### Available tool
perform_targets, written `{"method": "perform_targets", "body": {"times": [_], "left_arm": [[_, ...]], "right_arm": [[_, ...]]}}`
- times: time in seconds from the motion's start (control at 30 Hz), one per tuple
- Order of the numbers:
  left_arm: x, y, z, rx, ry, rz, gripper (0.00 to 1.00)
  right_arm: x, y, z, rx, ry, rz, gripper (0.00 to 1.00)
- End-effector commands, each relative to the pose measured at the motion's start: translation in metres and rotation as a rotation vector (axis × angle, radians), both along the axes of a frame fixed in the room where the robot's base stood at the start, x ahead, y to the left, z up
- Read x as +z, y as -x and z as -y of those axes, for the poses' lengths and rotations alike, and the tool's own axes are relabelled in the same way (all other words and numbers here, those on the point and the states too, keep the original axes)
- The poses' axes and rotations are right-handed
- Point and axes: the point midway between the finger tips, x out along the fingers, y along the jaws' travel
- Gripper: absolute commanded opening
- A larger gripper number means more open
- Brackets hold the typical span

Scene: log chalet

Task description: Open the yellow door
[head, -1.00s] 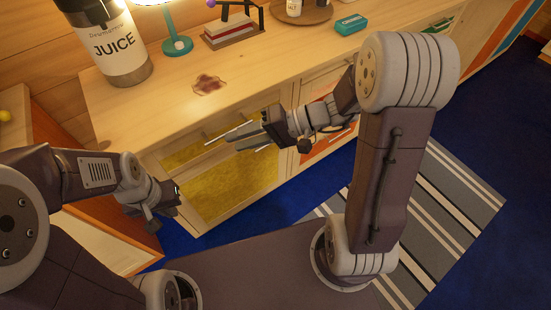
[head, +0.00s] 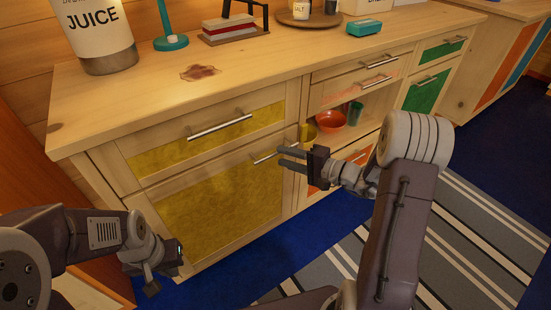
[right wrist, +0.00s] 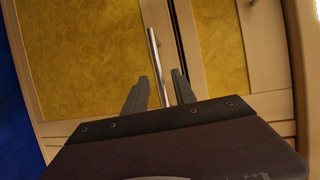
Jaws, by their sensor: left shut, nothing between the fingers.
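The yellow door (head: 225,210) is the lower left front of the wooden cabinet and looks closed. Its bar handle (head: 265,158) lies near its top right corner. My right gripper (head: 285,158) is open at the handle. In the right wrist view, the handle (right wrist: 155,55) runs between the two parted fingers (right wrist: 160,90), with the yellow door panel (right wrist: 80,55) to the left. I cannot tell whether the fingers touch the handle. My left gripper (head: 163,272) is shut and empty, low in front of the cabinet's left end.
A yellow drawer (head: 205,140) with its own handle (head: 220,125) is above the door. To the right, an open shelf holds a red bowl (head: 331,121), beside green fronts (head: 427,90). A juice container (head: 100,35) stands on the countertop (head: 260,60). Blue carpet and a striped rug (head: 400,240) cover the floor.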

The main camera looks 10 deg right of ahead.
Motion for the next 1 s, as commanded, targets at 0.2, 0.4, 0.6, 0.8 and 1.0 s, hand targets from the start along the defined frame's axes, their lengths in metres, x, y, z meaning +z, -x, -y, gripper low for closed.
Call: {"method": "perform_targets", "body": {"times": [0.2,0.4,0.6,0.8,1.0], "left_arm": [[-0.014,0.0,0.0,0.0,0.0,0.0,0.0],[-0.014,0.0,0.0,0.0,0.0,0.0,0.0],[-0.014,0.0,0.0,0.0,0.0,0.0,0.0],[-0.014,0.0,0.0,0.0,0.0,0.0,0.0],[-0.014,0.0,0.0,0.0,0.0,0.0,0.0]], "right_arm": [[-0.008,-0.024,-0.023,0.002,0.001,0.0,0.32],[-0.007,-0.029,-0.027,0.0,0.0,0.0,0.32],[-0.007,-0.029,-0.027,0.0,0.0,0.0,0.13],[-0.007,-0.029,-0.027,0.0,0.0,0.0,0.0],[-0.007,-0.029,-0.027,0.0,0.0,0.0,0.0]]}}
